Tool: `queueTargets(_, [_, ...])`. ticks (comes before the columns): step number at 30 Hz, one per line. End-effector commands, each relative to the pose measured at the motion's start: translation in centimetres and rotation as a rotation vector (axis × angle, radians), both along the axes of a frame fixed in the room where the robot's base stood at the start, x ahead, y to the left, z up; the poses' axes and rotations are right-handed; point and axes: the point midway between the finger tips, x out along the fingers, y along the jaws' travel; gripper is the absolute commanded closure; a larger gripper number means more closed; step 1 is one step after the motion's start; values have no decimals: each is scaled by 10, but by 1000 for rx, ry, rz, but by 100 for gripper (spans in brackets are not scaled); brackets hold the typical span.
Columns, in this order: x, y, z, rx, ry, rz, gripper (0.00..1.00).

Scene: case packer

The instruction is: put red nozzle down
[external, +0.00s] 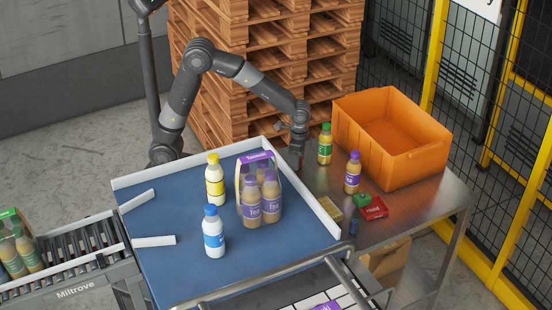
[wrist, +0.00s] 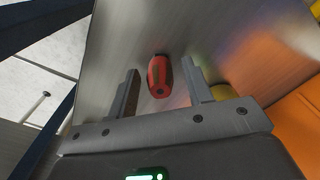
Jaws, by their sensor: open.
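The red nozzle (wrist: 160,76), with dark stripes on its sides, is on the metal table in the wrist view. It lies between the two fingers of my gripper (wrist: 161,84), with a visible gap on each side. The fingers are open and hold nothing. In the external view my gripper (external: 296,158) is low over the far left part of the metal table (external: 408,226), just beyond the blue conveyor's edge. The nozzle cannot be made out there.
A green-capped bottle (external: 325,147) stands close right of my gripper. An orange crate (external: 405,160) is further right, with a purple-capped bottle (external: 352,176) before it. A red box (external: 375,209) lies nearer. The blue conveyor (external: 170,228) holds bottles and a purple-topped carrier (external: 258,157).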

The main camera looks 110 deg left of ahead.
Motion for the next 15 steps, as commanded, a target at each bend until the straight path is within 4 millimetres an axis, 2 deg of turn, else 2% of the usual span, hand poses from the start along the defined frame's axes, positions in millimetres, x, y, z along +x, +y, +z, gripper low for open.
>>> queueTargets(5, [1, 0, 27, 2, -6, 0, 54])
queueTargets(15, [0, 0, 97, 1, -3, 0, 54])
